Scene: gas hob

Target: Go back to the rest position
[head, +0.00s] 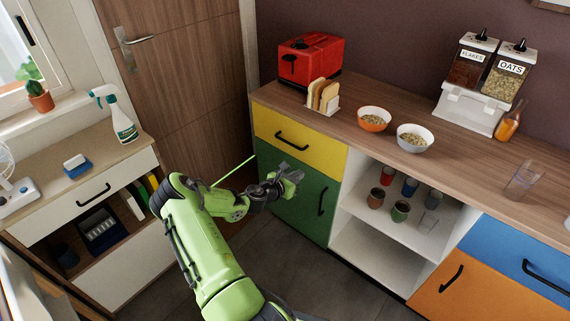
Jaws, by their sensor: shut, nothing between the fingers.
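My green arm reaches up from the bottom of the head view. My gripper (293,179) is at its end, dark grey, shut and empty. It is in front of the green cabinet door (311,203), below the yellow drawer (297,141). I cannot tell whether it touches the door. A thin green line shows beside the wrist.
A wooden counter (365,143) carries a red toaster (309,58), a toast rack (323,97), two bowls (373,119) and cereal dispensers (488,82). Several cups (400,211) stand on the open shelf. A spray bottle (118,117) stands on the left cabinet. Floor shows below the green door.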

